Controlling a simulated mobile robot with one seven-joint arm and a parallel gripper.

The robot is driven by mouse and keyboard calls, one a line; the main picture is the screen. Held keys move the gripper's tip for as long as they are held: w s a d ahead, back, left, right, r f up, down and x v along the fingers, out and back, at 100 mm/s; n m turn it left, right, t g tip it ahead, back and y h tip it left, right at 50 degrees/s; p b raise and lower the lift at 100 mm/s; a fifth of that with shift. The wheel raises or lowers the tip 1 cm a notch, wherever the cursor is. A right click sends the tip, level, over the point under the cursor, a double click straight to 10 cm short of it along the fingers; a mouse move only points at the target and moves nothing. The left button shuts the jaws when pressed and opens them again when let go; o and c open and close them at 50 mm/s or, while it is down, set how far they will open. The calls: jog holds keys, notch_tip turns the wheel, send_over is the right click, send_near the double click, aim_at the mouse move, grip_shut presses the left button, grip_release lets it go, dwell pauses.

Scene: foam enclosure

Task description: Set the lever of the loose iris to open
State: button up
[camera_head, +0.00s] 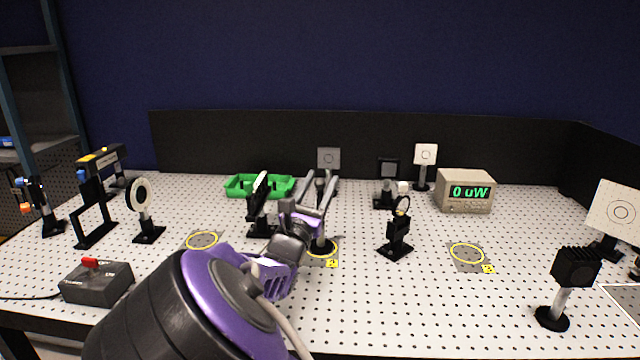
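No thing is readably labelled as the loose iris, and no lever position can be made out. A round black ring with a pale face (139,194) stands upright on a black base at the left and could be an iris. A small round-topped black mount (400,231) stands right of centre. A dark round base (322,246) sits in the middle yellow ring; what it carries is mostly hidden by my gripper. My gripper (321,180) reaches over the board's middle with its two silver fingers apart, and nothing is clearly held between them.
A black edge-on mount (260,205) stands close left of my gripper. Behind are a green tray (241,194), a grey card (328,157) and a meter reading 0 uW (465,191). A red-switched box (97,284) is front left, a black finned block (575,268) front right. The right-centre board is mostly clear.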

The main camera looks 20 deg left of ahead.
jog(key=shift+o, duration=0.2)
jog(key=p+v, duration=0.1)
jog(key=v, duration=1.6)
jog(key=shift+s, duration=0.25)
jog(key=shift+a, duration=0.1)
notch_tip(320, 180, up, 7)
jog(key=w+g, duration=0.2)
jog(key=g, duration=0.2)
jog(key=w+d, duration=0.1)
jog(key=w, duration=1.6)
jog(key=shift+w+f+y+b, duration=0.15)
jog(key=shift+f+y+b, duration=0.05)
jog(key=shift+y+b, duration=0.25)
grip_shut()
